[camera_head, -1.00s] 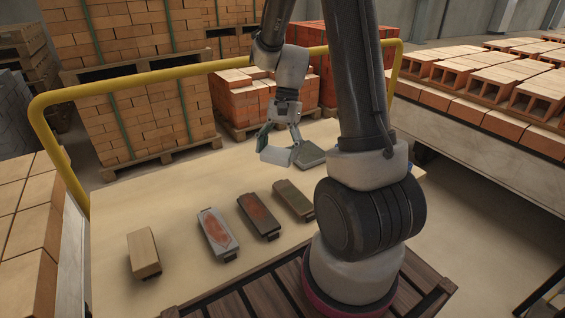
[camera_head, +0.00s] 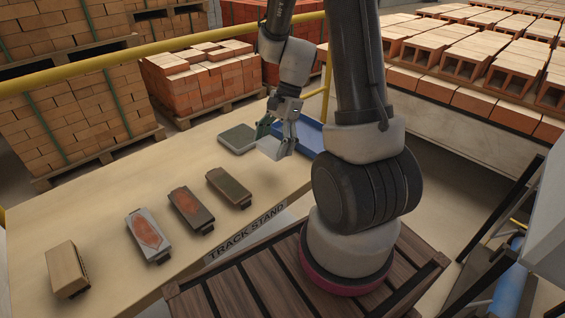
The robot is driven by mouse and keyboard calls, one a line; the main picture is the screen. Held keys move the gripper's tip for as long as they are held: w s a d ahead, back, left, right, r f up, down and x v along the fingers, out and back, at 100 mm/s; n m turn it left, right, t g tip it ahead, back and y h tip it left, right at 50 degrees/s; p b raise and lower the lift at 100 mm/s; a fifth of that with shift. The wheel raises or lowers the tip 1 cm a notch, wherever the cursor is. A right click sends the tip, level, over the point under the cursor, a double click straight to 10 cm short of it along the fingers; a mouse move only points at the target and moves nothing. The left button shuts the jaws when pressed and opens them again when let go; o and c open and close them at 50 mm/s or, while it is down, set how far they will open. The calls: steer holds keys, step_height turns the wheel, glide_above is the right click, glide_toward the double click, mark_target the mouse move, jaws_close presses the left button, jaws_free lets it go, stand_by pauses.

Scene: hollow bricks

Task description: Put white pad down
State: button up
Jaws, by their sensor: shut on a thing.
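The white pad (camera_head: 271,149) is a small pale block. My gripper (camera_head: 277,138) is shut on it, fingers pointing down, over the far right part of the table. My gripper partly hides the pad's upper side. I cannot tell if the pad's underside touches the table. The table (camera_head: 130,190) is a pale board lettered TRACK STAND on its front edge.
A flat grey-green pad (camera_head: 238,138) lies just left of my gripper. A blue tray (camera_head: 312,140) is just right, partly behind my arm. Blocks stand in front: tan (camera_head: 66,268), grey with red top (camera_head: 149,235), dark with red top (camera_head: 190,208), olive (camera_head: 229,186). A yellow rail (camera_head: 150,50) runs behind.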

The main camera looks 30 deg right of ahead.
mark_target(271, 170)
step_height(271, 170, down, 6)
steer(key=shift+f, duration=0.25)
steer(key=shift+f, duration=0.1)
steer(key=o, duration=1)
steer(key=shift+o, duration=0.2)
